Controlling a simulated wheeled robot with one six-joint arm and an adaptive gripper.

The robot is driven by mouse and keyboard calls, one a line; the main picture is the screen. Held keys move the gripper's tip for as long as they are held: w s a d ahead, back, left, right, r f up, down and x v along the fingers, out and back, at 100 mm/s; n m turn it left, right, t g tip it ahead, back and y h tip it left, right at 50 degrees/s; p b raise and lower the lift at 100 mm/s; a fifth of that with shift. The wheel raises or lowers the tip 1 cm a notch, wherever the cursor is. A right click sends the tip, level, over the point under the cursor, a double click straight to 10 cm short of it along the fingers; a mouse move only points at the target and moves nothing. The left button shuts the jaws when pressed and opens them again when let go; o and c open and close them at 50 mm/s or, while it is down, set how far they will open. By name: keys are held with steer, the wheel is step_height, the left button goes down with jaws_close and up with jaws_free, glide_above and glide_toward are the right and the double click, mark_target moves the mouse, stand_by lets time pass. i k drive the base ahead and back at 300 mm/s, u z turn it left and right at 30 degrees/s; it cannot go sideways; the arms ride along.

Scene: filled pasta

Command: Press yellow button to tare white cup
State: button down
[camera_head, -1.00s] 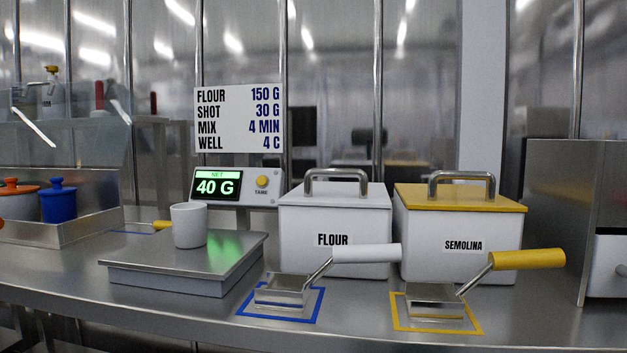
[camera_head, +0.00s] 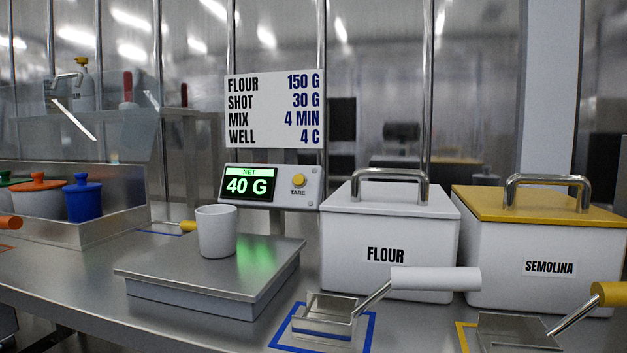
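The scale's display (camera_head: 250,187) stands behind the plate and reads NET 40 G in green. The round yellow button (camera_head: 299,181) is on the right of the display panel, above the word TARE. Nothing covers the button. My gripper is not in view.
A white FLOUR bin (camera_head: 389,243) and a yellow-lidded SEMOLINA bin (camera_head: 545,245) stand to the right. A white-handled scoop (camera_head: 325,312) and a yellow-handled scoop (camera_head: 520,330) lie before them. A tray (camera_head: 95,231) with lidded pots is at left. A recipe sign (camera_head: 276,109) hangs above the display.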

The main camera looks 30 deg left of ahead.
mark_target(298, 179)
steer(key=k, duration=1.1)
steer(key=u, duration=1.15)
steer(key=i, duration=0.5)
